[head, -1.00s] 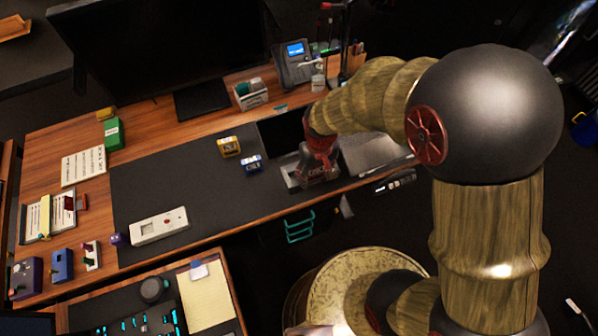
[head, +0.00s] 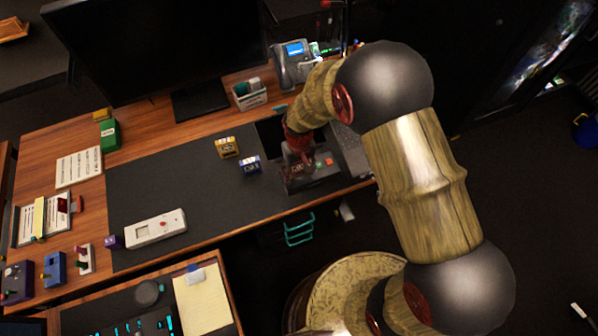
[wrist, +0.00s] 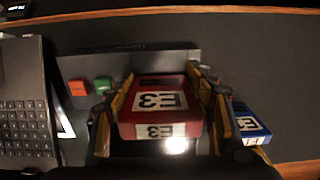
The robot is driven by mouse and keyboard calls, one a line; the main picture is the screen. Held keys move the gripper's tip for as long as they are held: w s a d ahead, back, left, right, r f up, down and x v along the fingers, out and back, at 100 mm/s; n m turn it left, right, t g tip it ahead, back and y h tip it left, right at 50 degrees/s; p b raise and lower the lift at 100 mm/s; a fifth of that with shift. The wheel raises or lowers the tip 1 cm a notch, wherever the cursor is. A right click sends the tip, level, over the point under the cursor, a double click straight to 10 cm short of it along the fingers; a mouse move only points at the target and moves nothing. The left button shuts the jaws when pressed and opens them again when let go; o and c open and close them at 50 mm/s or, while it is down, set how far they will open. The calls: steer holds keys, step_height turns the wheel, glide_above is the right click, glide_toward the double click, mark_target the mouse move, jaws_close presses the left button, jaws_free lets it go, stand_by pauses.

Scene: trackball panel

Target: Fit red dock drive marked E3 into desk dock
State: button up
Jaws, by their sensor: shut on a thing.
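My gripper (wrist: 160,112) is shut on the red dock drive (wrist: 160,88), one finger on each side. Its white labels read E3 and face the wrist camera. The desk dock (wrist: 120,64) is a dark grey box beyond the drive in the wrist view, with an orange and a green button at its left. The drive overlaps the dock's near part in the picture; I cannot tell whether they touch. In the head view the dock (head: 316,181) sits at the desk's right front, with my gripper (head: 297,158) over its left part. The slot is hidden.
A blue drive (head: 250,165) and a yellow drive (head: 227,147) lie on the dark desk mat left of the dock. The blue one shows right of my gripper in the wrist view (wrist: 248,124). The mat's middle is clear.

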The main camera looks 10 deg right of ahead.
steer(key=shift+f, duration=0.35)
steer(key=shift+s+f+b, duration=0.1)
steer(key=shift+f+b, duration=0.05)
steer(key=shift+b, duration=0.15)
steer(key=o, duration=1.3)
steer(key=shift+f, duration=0.1)
steer(key=shift+o, duration=0.2)
step_height(320, 180, up, 14)
steer(key=p, duration=0.3)
steer(key=shift+f, duration=0.25)
